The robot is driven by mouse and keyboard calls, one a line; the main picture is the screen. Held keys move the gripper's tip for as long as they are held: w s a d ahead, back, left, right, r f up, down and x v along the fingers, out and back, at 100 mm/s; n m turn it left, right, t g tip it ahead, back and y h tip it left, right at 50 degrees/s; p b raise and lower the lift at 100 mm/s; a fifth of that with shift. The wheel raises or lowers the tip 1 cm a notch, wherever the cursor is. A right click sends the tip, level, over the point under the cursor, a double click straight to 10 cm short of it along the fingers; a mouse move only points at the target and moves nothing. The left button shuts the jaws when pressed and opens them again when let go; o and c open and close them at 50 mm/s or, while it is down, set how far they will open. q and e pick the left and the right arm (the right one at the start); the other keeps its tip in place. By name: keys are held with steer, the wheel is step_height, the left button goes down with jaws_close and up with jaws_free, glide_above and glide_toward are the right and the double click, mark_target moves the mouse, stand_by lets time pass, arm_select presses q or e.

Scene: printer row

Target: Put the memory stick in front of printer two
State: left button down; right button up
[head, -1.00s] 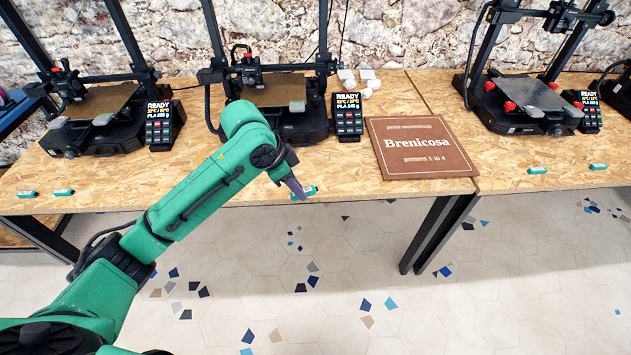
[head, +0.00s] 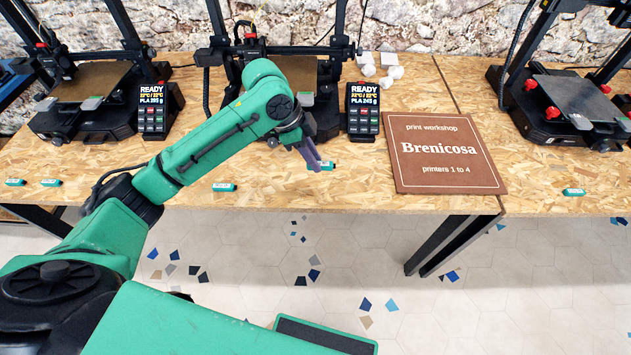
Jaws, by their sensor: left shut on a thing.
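My left gripper (head: 314,163) is shut on a small green memory stick (head: 327,166), whose end shows beside the fingertips. The fingers partly hide it, and I cannot tell whether it touches the table. It is at the front of the middle black printer (head: 325,95), second from the left in view, which my arm partly covers. No printer number is readable. Another green stick (head: 224,187) lies near the table's front edge, left of the gripper. My right gripper is not in view.
More green sticks lie at the left (head: 51,183) and right (head: 573,192) of the wooden table (head: 350,190). A brown "Brenicosa" sign (head: 445,172) lies right of the gripper. Other printers stand at the left (head: 85,85) and right (head: 570,95).

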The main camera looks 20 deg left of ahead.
mark_target(320, 191)
arm_select(q)
steer(key=f, duration=1)
steer(key=shift+w+f, duration=0.2)
steer(key=shift+f, duration=0.1)
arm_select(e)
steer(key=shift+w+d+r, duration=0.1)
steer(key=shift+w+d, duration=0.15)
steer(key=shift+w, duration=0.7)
arm_select(q)
steer(key=c, duration=0.8)
jaws_free()
steer(key=shift+o, duration=0.2)
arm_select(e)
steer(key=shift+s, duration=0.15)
arm_select(q)
steer(key=v, duration=1.2)
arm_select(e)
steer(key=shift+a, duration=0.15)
